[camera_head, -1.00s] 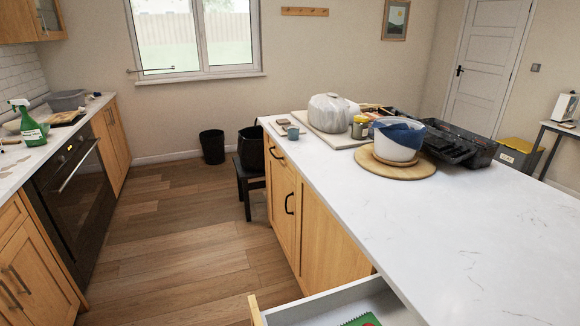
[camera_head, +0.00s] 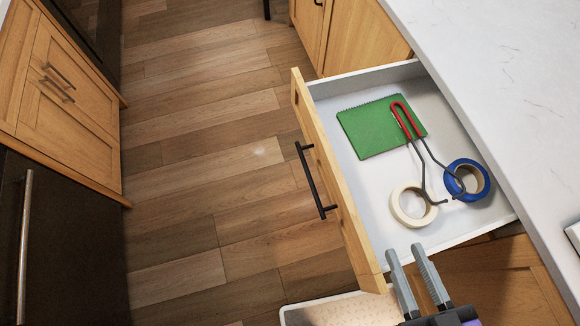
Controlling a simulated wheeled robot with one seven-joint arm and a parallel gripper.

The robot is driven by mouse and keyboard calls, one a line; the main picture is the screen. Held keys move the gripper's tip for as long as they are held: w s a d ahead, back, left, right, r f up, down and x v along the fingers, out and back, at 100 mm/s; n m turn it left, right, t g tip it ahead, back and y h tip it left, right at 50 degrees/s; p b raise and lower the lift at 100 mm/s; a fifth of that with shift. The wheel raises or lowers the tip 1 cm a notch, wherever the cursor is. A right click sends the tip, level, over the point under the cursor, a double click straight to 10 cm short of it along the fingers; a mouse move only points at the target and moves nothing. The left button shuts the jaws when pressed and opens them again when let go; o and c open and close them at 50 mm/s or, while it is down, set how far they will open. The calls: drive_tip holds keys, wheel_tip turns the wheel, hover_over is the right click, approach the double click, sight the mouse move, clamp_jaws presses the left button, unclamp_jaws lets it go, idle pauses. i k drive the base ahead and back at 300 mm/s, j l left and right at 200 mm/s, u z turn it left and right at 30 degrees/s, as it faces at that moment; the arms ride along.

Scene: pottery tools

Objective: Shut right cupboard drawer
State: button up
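The drawer (camera_head: 334,184) is pulled well out of the wooden cupboard under the white countertop, on the right side of the head view. Its wooden front faces left and carries a black bar handle (camera_head: 314,180). Inside lie a green notepad (camera_head: 375,130), a red-handled tool (camera_head: 402,118), a cream tape roll (camera_head: 396,206) and a blue tape roll (camera_head: 479,191). My gripper (camera_head: 405,254) is at the bottom, near the drawer's lower corner. Its two grey fingers are apart with nothing between them. Whether a finger touches the drawer cannot be told.
The white countertop (camera_head: 500,70) runs along the right. Wooden cupboards (camera_head: 70,110) and a dark appliance (camera_head: 60,240) line the left. The wooden floor (camera_head: 210,170) between is clear. A pale speckled object (camera_head: 340,312) lies low at the bottom.

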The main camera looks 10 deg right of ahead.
sight(358, 192)
drive_tip(key=k+u, duration=0.15)
drive_tip(key=u, duration=0.25)
drive_tip(key=k+j+u, duration=0.1)
drive_tip(key=u, duration=0.35)
drive_tip(key=j+u, duration=0.2)
drive_tip(key=u, duration=0.2)
drive_tip(key=k, duration=0.05)
